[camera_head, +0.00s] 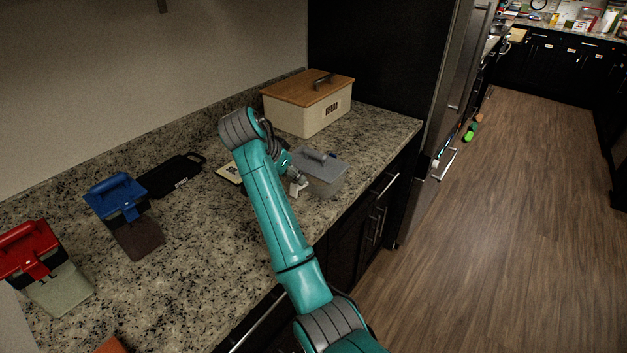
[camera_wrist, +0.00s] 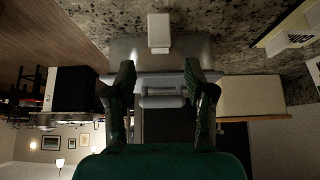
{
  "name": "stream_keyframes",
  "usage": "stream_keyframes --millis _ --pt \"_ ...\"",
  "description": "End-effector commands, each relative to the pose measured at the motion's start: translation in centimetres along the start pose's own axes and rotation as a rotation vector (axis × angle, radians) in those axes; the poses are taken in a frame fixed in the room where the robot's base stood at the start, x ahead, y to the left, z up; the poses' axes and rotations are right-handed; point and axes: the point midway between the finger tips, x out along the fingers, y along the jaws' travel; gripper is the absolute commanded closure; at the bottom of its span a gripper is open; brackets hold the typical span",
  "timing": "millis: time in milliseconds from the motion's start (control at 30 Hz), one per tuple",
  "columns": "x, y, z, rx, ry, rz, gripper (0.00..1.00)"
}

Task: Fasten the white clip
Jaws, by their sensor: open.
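The white clip (camera_head: 297,188) is on the left side of a grey lidded container (camera_head: 325,178) on the counter. In the wrist view the clip (camera_wrist: 159,32) is a pale block in front of the container's wall (camera_wrist: 128,48), apart from my fingers. The lid carries a light grey bar handle (camera_wrist: 162,101). My gripper (camera_wrist: 160,66) is open and empty, with its fingers to either side of the lid and handle in that view. In the head view my arm partly hides the gripper. I cannot tell whether the clip is latched.
A bread box (camera_head: 311,112) with a wooden lid stands behind the container. A black board (camera_head: 171,175), a blue-lidded container (camera_head: 118,200) and a red-lidded container (camera_head: 35,255) stand to the left. The counter's front edge is close to the grey container.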

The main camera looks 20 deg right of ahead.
Motion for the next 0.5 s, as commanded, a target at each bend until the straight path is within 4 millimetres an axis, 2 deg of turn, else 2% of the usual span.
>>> stream_keyframes --millis 500 --pt "-3.0 -0.1 2.1 -0.001 0.000 -0.002 0.46"
